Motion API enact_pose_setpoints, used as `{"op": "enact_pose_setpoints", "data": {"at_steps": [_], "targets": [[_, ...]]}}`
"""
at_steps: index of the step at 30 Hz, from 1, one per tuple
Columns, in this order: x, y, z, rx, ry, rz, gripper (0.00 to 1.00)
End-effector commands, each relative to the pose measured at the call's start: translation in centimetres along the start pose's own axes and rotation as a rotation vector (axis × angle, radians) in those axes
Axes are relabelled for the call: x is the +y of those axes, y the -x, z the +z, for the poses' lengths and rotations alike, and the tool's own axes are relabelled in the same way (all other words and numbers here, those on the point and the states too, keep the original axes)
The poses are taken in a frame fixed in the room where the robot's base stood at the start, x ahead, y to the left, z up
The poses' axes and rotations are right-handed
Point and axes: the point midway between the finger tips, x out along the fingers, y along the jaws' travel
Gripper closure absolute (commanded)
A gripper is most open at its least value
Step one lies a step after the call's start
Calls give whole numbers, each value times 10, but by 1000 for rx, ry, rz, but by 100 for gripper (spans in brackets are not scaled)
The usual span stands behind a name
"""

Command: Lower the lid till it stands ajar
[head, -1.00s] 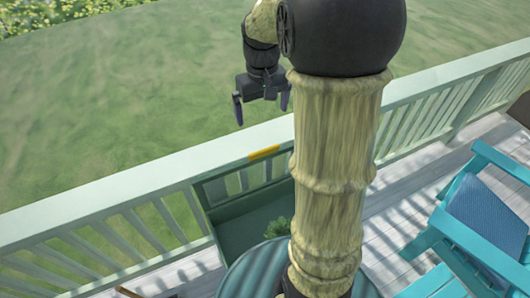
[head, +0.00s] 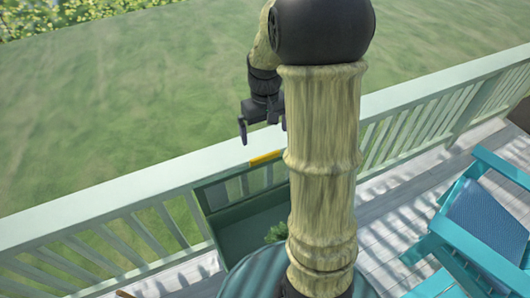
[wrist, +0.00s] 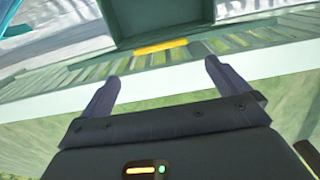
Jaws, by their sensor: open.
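A dark green box (head: 242,224) stands against the deck railing. Its lid (head: 207,196) stands raised on the railing side, with slats showing through or behind it. A yellow strip (head: 266,157) marks the lid's top edge; it also shows in the wrist view (wrist: 160,46). My gripper (head: 264,128) hangs above and beyond the lid edge, open and empty. In the wrist view its two fingers (wrist: 160,76) point toward the yellow strip, one on each side, with a gap between them and it. My arm hides the right part of the box and lid.
A pale green railing (head: 100,212) runs behind the box, with grass beyond. A green plant (head: 277,232) shows at the box, partly behind my arm. A round striped teal surface (head: 240,277) is in front. A turquoise chair (head: 480,215) stands at right on the deck.

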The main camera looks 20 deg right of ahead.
Motion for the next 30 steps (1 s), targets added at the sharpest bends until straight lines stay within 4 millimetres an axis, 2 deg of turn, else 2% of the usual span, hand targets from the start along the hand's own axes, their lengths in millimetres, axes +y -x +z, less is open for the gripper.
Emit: {"op": "enact_pose_setpoints", "data": {"at_steps": [12,18,23,30], "targets": [[0,-72,1,-6,0,-1,0],[0,-98,1,-4,0,-1,0],[0,-107,0,-1,0,0,0],[0,-107,0,0,-1,0,0]]}}
